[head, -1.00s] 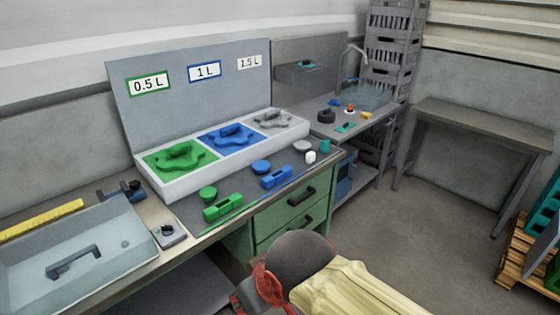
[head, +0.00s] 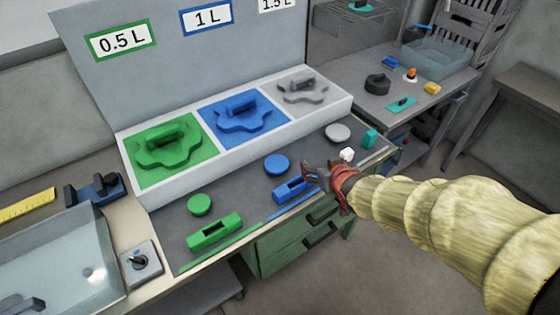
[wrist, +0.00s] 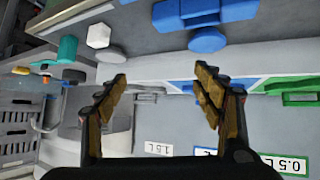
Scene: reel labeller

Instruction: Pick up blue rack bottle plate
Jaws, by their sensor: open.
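The blue rack bottle plate (head: 247,117), a lobed plate with a raised handle, lies on the blue middle panel of the white rack, below the 1 L label. My gripper (head: 312,180) is open at the bench's front edge, beside the small blue block (head: 290,190), apart from the plate and to its lower right. In the wrist view the two fingers of my gripper (wrist: 160,85) are spread with nothing between them. That view is upside down; the rack's front lies beyond the fingers, and the plate cannot be made out clearly.
The green plate (head: 167,148) and grey plate (head: 303,88) flank it in the rack. A blue disc (head: 277,164), green disc (head: 200,204), green block (head: 214,231) and white nut (head: 347,154) lie in front. The labelled panel (head: 150,75) stands behind.

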